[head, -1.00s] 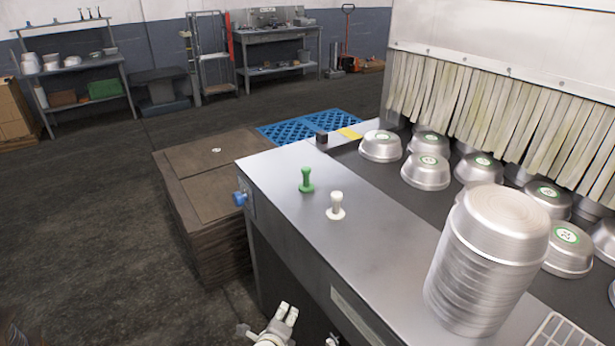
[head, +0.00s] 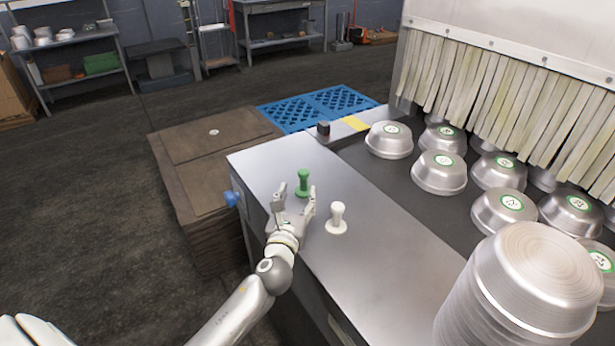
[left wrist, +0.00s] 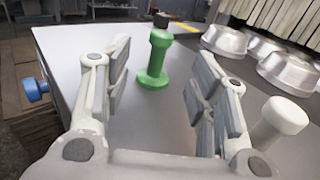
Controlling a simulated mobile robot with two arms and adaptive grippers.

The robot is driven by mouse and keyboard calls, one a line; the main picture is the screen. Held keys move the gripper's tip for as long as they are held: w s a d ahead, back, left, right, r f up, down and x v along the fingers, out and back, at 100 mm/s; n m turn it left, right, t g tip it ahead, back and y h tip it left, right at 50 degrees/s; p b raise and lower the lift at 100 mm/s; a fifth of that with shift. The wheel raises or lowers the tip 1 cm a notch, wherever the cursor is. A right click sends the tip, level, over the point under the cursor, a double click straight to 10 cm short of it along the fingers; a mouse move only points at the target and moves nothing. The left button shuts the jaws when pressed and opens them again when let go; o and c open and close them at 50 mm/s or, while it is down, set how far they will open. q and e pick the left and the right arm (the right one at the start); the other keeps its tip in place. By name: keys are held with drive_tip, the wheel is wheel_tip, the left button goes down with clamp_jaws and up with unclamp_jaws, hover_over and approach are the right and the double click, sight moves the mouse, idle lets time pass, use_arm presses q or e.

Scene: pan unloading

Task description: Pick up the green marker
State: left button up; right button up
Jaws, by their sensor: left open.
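The green marker (head: 303,184) stands upright on the metal counter (head: 370,262). It also shows in the left wrist view (left wrist: 155,62), ahead of and between my open fingers, with a gap around it. My left gripper (head: 294,198) is open and empty, low over the counter just in front of the marker. In the left wrist view my left gripper (left wrist: 160,85) has its two fingers spread apart. A white marker (head: 337,219) stands upright to the right of the left gripper and also shows at the right in the left wrist view (left wrist: 281,122). My right gripper is not in view.
A tall stack of metal pans (head: 530,285) stands at the front right. Several pans with green labels (head: 439,173) sit on the dark belt before a strip curtain (head: 490,95). A blue knob (head: 231,199) sticks out at the counter's left side. A black block (head: 323,129) stands at the far end.

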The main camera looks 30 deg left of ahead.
sight(303, 177)
use_arm(q)
drive_tip(key=shift+w+a+r, duration=0.15)
drive_tip(key=shift+w+a, duration=0.05)
drive_tip(key=shift+w, duration=0.35)
drive_tip(key=shift+w+a+r, duration=0.1)
drive_tip(key=shift+w+r, duration=0.15)
drive_tip(key=shift+x, duration=0.95)
drive_tip(key=shift+w, duration=0.4)
drive_tip(key=x, duration=0.4)
drive_tip(key=shift+w+a+f, duration=0.1)
drive_tip(key=shift+w+f, duration=0.05)
drive_tip(key=shift+w+a, duration=0.1)
drive_tip(key=shift+w, duration=0.3)
drive_tip(key=shift+s, duration=0.1)
drive_tip(key=shift+c, duration=0.6)
drive_tip(key=c, duration=1)
clamp_jaws()
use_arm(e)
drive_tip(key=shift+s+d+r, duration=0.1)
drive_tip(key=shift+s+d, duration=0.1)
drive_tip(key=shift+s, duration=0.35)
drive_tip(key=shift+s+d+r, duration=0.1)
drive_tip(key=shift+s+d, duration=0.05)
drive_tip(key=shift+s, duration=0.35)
